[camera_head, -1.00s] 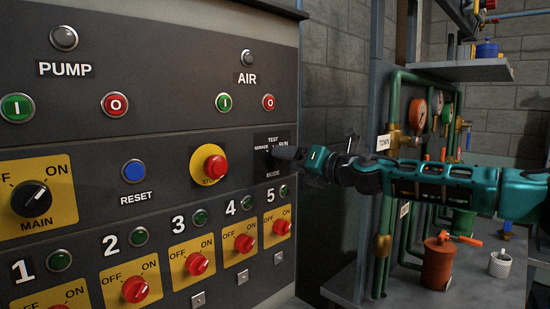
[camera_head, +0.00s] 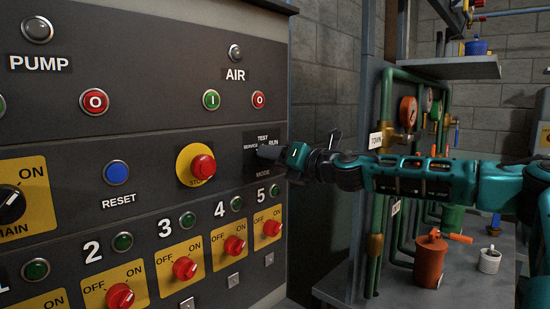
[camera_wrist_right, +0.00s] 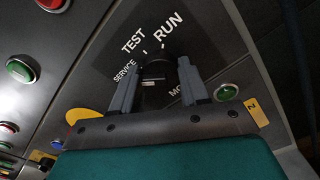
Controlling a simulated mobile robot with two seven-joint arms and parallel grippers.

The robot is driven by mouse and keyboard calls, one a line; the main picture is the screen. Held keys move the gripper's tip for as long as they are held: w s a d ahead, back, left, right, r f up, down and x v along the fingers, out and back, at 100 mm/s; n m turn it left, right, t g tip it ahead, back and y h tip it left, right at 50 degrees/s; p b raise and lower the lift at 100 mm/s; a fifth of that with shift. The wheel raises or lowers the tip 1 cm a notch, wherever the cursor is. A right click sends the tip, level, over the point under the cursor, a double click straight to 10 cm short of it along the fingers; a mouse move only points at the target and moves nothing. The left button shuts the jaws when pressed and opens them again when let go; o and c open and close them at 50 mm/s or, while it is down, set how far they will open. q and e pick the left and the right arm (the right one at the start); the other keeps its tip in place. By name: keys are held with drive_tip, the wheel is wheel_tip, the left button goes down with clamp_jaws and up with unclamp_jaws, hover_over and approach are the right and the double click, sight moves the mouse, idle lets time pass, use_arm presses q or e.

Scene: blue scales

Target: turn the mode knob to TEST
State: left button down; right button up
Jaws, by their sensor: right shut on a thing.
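The black mode knob (camera_wrist_right: 157,66) shows in the right wrist view, with the words TEST, RUN and SERVICE around it. My right gripper (camera_wrist_right: 158,84) is shut on the knob, one grey finger on each side. In the head view my right gripper (camera_head: 268,153) reaches in from the right to the mode plate (camera_head: 251,141) and hides most of the knob. I cannot tell which label the knob's pointer faces. My left gripper is not in view.
A red stop button (camera_head: 203,167) on a yellow disc sits just left of the mode plate. Right of the panel, green pipes and a shelf (camera_head: 450,67) stand behind my arm.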

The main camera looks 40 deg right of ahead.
drive_tip(key=c, duration=0.3)
drive_tip(key=shift+c, duration=0.2)
drive_tip(key=m+b, duration=0.1)
drive_tip(key=m, duration=0.8)
drive_tip(key=shift+d+m, duration=0.1)
drive_tip(key=shift+m, duration=0.2)
idle(0.4)
